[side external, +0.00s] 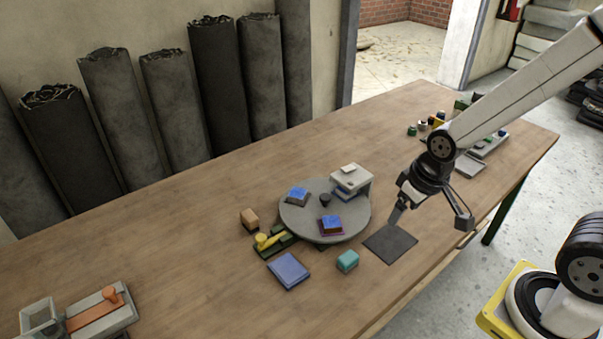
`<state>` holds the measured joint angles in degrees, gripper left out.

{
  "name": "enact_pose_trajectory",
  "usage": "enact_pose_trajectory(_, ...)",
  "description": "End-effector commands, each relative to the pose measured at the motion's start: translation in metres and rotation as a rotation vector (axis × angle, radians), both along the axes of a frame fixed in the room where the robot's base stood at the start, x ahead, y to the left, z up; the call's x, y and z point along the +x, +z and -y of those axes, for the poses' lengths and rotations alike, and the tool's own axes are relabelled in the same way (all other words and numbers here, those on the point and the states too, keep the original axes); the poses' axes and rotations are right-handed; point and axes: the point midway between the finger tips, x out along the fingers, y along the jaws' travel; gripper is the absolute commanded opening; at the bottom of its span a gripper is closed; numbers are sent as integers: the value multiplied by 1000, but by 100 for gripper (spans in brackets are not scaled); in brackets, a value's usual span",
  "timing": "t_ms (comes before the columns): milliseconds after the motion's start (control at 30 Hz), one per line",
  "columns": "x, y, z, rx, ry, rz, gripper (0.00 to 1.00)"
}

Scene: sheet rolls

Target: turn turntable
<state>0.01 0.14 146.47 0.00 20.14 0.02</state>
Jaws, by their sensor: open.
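The turntable (308,227) is a round grey disc near the middle of the wooden table. On it are two small blocks with blue tops, one at the left (297,197) and one at the front (331,226). A dark knob (325,200) stands near its centre. A grey-white box-like piece (351,181) stands at its back right edge, over a blue part. My gripper (428,224) is open and empty. It hangs to the right of the turntable, above or near a dark square mat (390,244), apart from the disc.
A yellow-handled green device (270,241) and a tan block (250,219) sit left of the turntable. A blue pad (288,270) and a teal block (347,261) lie in front. A tray with an orange-handled piece (101,310) is front left. Small jars (437,119) stand at the back right.

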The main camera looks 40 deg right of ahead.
Motion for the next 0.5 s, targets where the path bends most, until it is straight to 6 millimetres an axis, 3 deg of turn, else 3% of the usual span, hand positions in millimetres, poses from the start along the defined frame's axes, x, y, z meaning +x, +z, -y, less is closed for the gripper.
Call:
enact_pose_trajectory(267,29,0,2,3,-21,-19,87)
enact_pose_trajectory(500,85,-5,8,9,-63,-56,87)
